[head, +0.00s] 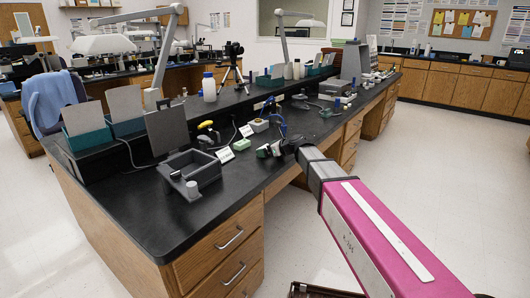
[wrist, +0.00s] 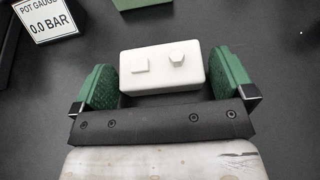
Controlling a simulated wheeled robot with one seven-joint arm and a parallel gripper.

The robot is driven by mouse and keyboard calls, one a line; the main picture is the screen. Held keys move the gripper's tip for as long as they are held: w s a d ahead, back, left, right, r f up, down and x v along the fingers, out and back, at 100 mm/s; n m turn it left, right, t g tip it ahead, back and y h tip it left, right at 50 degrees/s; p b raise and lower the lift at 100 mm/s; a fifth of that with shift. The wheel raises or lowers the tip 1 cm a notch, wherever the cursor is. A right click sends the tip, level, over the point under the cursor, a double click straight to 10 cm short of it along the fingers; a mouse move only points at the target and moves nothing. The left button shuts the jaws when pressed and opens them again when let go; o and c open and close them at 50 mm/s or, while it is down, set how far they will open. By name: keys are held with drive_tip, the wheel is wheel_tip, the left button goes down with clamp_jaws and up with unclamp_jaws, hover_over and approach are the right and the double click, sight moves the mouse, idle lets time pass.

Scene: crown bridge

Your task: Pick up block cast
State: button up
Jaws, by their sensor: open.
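The block cast (wrist: 161,72), a white rectangular block with a small square bump and a small hexagonal bump on top, lies on the black bench in the wrist view. My gripper (wrist: 165,76) is open, with one green-padded finger at each end of the block. A narrow gap shows at the right end; the left pad looks very close to the block, and I cannot tell whether it touches. In the head view my gripper (head: 266,151) is low over the front edge of the bench, and I cannot make out the block there.
A "POT GAUGE 0.0 BAR" card (wrist: 46,17) stands at the upper left in the wrist view. A green block (head: 241,145) lies just beyond my gripper. A grey tray (head: 205,174) is to the left on the bench. A tripod (head: 235,72) stands farther back.

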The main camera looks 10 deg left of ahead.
drive_tip(key=shift+a, duration=0.1)
drive_tip(key=c, duration=0.8)
drive_tip(key=shift+r, duration=0.15)
